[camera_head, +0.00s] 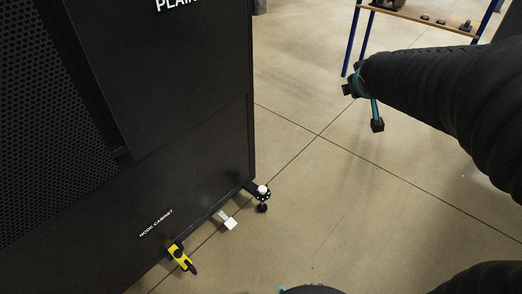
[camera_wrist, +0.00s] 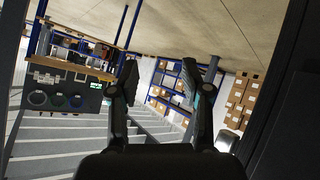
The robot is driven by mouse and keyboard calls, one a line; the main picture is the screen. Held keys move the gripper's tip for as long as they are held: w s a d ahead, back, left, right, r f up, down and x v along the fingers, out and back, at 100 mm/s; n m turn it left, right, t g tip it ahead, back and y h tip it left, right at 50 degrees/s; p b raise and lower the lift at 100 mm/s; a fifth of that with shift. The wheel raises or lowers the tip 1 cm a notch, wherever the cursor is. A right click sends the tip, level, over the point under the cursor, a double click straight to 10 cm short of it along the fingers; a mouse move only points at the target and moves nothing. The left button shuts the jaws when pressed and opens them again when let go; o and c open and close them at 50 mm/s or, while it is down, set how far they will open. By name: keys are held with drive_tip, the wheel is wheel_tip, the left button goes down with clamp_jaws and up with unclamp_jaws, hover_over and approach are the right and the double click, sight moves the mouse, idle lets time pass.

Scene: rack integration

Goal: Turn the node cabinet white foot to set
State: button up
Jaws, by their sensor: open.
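The black node cabinet (camera_head: 190,200) fills the left of the head view, with its name printed low on the panel. At its lower right corner a levelling foot (camera_head: 263,191) with a white top and dark round base stands on the floor. A small white block (camera_head: 228,222) sits along the bottom edge beside it. My gripper (camera_head: 363,104) is open and empty, in the air to the upper right of the foot and well apart from it. In the wrist view my gripper (camera_wrist: 160,82) shows spread fingers with nothing between them. The foot is not in the wrist view.
A yellow lever with a black end (camera_head: 181,256) juts from the cabinet's bottom edge. A blue-framed workbench (camera_head: 425,20) stands at the back right. The wrist view shows shelves with boxes (camera_wrist: 165,95) far off. The floor right of the foot is clear.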

drive_tip(key=w+f+n+t+y+b, duration=0.1)
drive_tip(key=w+f+n+t+y, duration=0.3)
drive_tip(key=w, duration=0.8)
drive_tip(key=w+a+f+n+g+y+b, duration=0.25)
drive_tip(key=w+a+f, duration=0.25)
drive_tip(key=w+f, duration=0.5)
drive_tip(key=n+g+y+b, duration=0.4)
drive_tip(key=n+g+y, duration=0.5)
drive_tip(key=g+y, duration=0.4)
approach(257, 193)
drive_tip(key=s+d+r+t, duration=0.1)
drive_tip(key=d+r, duration=0.2)
drive_tip(key=shift+m+y, duration=0.25)
drive_tip(key=a, duration=1.2)
drive_tip(key=shift+w+a, duration=0.15)
drive_tip(key=shift+a, duration=0.25)
